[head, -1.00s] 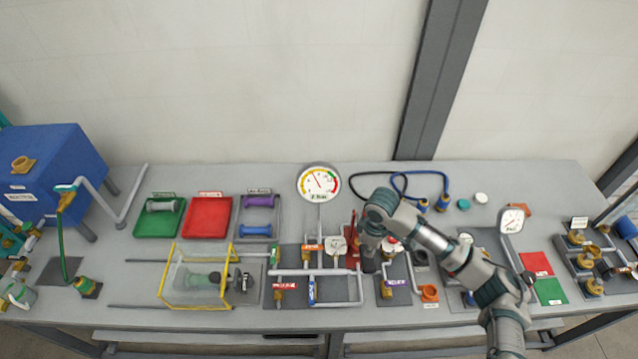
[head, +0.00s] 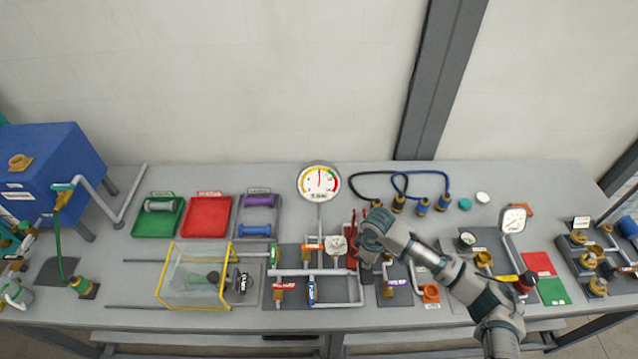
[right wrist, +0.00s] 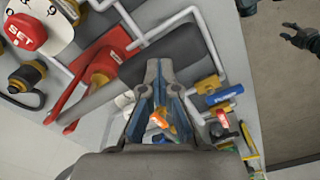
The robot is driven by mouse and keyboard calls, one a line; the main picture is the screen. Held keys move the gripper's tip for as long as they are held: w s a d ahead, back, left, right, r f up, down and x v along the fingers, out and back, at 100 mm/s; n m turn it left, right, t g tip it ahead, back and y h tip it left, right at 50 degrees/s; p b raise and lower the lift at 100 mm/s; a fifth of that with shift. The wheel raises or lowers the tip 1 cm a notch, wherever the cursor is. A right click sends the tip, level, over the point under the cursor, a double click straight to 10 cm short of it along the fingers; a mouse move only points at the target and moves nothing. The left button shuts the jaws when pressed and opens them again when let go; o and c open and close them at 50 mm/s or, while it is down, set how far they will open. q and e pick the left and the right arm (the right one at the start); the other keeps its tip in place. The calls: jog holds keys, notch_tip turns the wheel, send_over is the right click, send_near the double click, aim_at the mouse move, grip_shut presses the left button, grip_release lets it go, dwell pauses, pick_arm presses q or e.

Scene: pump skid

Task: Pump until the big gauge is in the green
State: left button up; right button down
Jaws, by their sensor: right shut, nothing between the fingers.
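The big gauge (head: 319,182) stands upright at the back middle of the bench. Its needle points about straight up, short of the green band at the upper right of the dial. The red pump part (head: 354,226) stands just left of my right gripper (head: 366,268), partly hidden by it. In the right wrist view, the red bracket (right wrist: 112,47) carries a brown fitting, and a thick dark grey bar (right wrist: 120,82) runs behind the fingers. My right gripper (right wrist: 160,75) is shut and empty, close to this bar; touching is unclear. A dark gripper-like shape (right wrist: 298,38) shows small at upper right, perhaps my left.
White pipes and valves stand left of the right gripper. A yellow-edged clear box (head: 196,277) is farther left, behind it a green tray (head: 150,228) and red tray (head: 207,218). A smaller gauge (head: 513,219) stands at right. Hoses (head: 400,174) lie at the back.

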jog(key=shift+f, duration=0.55)
jog(key=shift+r, duration=0.25)
notch_tip(320, 180, up, 3)
jog(key=shift+f+p, duration=0.1)
jog(key=shift+p, duration=1.15)
notch_tip(320, 180, up, 6)
jog(key=shift+b, duration=0.3)
jog(key=shift+f+b, duration=1.05)
jog(key=shift+f, duration=3.7)
notch_tip(320, 180, up, 3)
jog(key=shift+f+p, duration=0.1)
jog(key=shift+p, duration=1.1)
notch_tip(320, 180, up, 7)
